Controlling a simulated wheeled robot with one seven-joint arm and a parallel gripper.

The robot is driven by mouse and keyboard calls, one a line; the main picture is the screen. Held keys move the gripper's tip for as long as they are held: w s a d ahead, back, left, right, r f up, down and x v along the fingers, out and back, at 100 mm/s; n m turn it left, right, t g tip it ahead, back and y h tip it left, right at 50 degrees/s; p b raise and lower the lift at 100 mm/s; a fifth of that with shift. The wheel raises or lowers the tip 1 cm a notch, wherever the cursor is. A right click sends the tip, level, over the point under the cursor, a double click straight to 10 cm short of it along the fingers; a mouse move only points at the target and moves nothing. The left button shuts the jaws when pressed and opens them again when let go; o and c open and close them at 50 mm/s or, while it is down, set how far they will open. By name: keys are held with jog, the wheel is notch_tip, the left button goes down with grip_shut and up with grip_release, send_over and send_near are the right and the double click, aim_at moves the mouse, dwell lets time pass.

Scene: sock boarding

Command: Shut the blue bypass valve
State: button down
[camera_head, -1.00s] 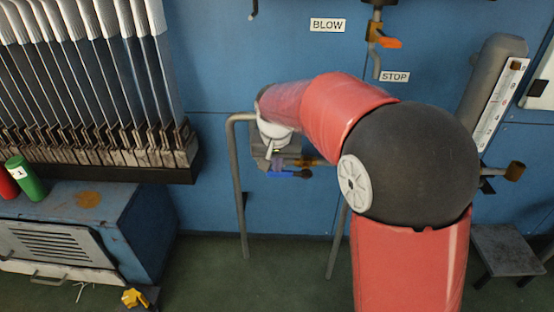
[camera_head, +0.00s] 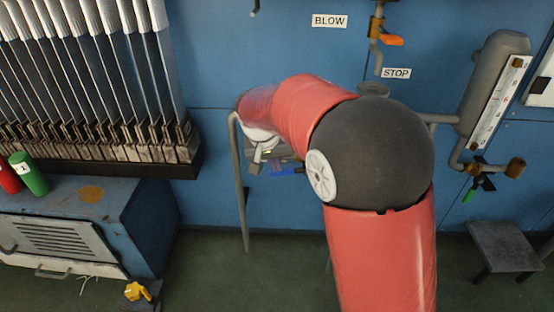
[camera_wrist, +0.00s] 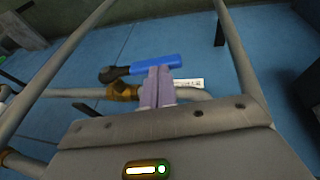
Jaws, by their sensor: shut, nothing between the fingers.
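The blue bypass valve lever (camera_head: 285,172) shows low on the wall side, partly behind my arm. In the wrist view the blue lever (camera_wrist: 157,63) lies almost along the pipe, with its dark hub at the left end. Its brass valve body (camera_wrist: 123,92) sits on the grey pipe (camera_wrist: 85,92). My gripper (camera_wrist: 160,72) is shut and empty. Its lilac fingertips are at the lever's near edge, overlapping it in the picture; I cannot tell if they touch. In the head view the fingers are mostly hidden by my wrist.
A grey pipe frame (camera_head: 240,190) stands around the valve. A green-handled valve (camera_head: 468,195) is at right, below a gauge (camera_head: 500,100). An orange-handled valve (camera_head: 393,40) is above. A sock-form rack (camera_head: 100,150) and blue cabinet (camera_head: 130,225) are at left. A stool (camera_head: 505,247) stands right.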

jog(key=d+f+n+t+h+b, duration=0.1)
jog(key=d+f+n+h+b, duration=0.2)
jog(key=f+h, duration=0.7)
jog(key=shift+d+f+t+h+b, duration=0.3)
jog(key=shift+d+h, duration=0.25)
jog(key=shift+h, duration=2.15)
jog(key=shift+s, duration=0.1)
